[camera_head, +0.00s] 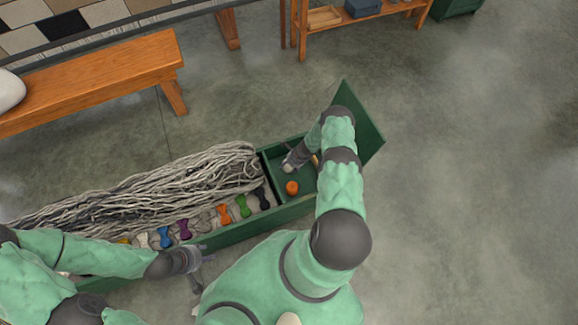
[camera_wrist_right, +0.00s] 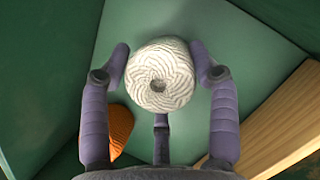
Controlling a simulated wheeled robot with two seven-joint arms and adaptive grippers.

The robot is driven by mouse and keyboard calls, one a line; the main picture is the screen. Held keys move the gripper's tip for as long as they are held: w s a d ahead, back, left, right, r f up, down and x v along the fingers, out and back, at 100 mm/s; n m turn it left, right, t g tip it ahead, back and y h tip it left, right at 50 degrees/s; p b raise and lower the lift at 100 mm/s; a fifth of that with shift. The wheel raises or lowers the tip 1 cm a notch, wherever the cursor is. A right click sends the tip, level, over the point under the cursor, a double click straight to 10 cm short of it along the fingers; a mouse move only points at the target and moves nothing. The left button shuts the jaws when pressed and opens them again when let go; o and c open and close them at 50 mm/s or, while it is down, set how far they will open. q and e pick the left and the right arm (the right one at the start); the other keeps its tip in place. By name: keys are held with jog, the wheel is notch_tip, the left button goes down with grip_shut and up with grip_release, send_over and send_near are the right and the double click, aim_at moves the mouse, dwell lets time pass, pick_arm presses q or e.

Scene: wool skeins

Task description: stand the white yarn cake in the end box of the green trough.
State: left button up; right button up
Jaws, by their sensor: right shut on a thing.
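The white yarn cake (camera_wrist_right: 160,75) sits between the fingers of my right gripper (camera_wrist_right: 163,80), its end with the centre hole facing the wrist camera. The gripper is shut on it. In the head view the right gripper (camera_head: 290,164) is inside the end box (camera_head: 278,180) at the right end of the green trough (camera_head: 250,226). Green surface lies behind the cake; I cannot tell whether the cake touches the floor. My left gripper (camera_head: 203,267) looks open and empty at the trough's front edge.
An orange ball (camera_head: 292,187) lies in the end box, also seen beside a finger in the wrist view (camera_wrist_right: 120,130). A green lid (camera_head: 366,130) stands open at right. Grey skeins (camera_head: 160,185) and several coloured small skeins (camera_head: 224,213) fill the trough. A wooden bench (camera_head: 100,80) is behind.

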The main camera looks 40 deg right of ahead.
jog(key=o, duration=1.2)
jog(key=shift+c, duration=0.2)
jog(key=p+v, duration=0.6)
jog(key=v, duration=0.6)
jog(key=shift+p, duration=0.35)
jog(key=s+a+r+n+g, duration=0.1)
jog(key=s+a+r+n, duration=0.3)
jog(key=a+r+n, duration=0.3)
jog(key=s+a+r+n+g+y, duration=0.1)
jog(key=s+a+r+n, duration=0.4)
jog(key=a, duration=1)
jog(key=s+a+r+n+g, duration=0.1)
jog(key=s+a+r+n, duration=0.4)
jog(key=a+r+n, duration=0.6)
jog(key=a+n, duration=0.1)
jog(key=n, duration=0.2)
jog(key=shift+r, duration=0.2)
jog(key=shift+a, duration=0.1)
